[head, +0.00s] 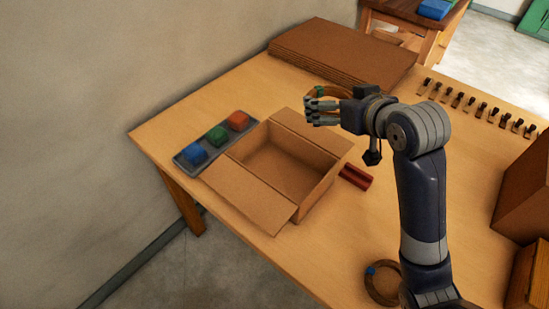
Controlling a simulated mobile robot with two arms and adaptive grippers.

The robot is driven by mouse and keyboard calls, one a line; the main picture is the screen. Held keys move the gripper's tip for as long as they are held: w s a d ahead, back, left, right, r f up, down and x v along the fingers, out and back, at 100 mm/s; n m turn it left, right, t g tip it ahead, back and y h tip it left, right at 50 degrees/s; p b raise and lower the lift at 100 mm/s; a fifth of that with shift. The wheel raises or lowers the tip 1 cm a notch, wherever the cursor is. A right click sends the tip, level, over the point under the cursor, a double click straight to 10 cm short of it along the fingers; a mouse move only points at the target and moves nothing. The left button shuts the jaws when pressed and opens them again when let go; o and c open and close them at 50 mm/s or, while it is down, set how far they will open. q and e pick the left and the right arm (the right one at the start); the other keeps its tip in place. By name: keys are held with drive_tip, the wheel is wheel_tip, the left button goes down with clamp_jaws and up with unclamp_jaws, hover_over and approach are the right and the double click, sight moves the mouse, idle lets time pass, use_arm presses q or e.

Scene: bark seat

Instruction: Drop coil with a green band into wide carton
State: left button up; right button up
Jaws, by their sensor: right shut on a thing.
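The coil with a green band (334,92) is a brown ring held in my right gripper (310,110), which is shut on it. The gripper hides part of the coil. They appear above the table, at the far right edge of the wide carton (323,203). The carton stands open on the wooden table with its flaps spread, and the inside that shows is empty. My left gripper is not in view.
A grey tray (184,164) with blue, green and orange blocks lies left of the carton. A dark red object (355,177) lies right of it. A blue-banded coil (370,288) lies near the front. Flat cardboard (345,50) is stacked behind. Brown boxes stand at right.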

use_arm(q)
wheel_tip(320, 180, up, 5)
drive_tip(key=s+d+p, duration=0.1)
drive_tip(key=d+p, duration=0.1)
drive_tip(key=p, duration=0.2)
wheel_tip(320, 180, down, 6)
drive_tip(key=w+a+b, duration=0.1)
drive_tip(key=b, duration=0.5)
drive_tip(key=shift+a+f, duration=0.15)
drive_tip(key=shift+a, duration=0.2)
use_arm(e)
drive_tip(key=w+a+f+n+g+y, duration=0.1)
drive_tip(key=a+f, duration=0.3)
drive_tip(key=f, duration=0.5)
drive_tip(key=w+a+f+n+g+y, duration=0.1)
drive_tip(key=a+f+n+y, duration=0.1)
drive_tip(key=f, duration=0.8)
drive_tip(key=shift+w+a+f+n+y, duration=0.3)
drive_tip(key=shift+a+n, duration=0.2)
drive_tip(key=shift+a, duration=0.55)
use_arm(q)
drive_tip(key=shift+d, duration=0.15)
use_arm(e)
drive_tip(key=shift+r, duration=0.1)
drive_tip(key=o, duration=0.8)
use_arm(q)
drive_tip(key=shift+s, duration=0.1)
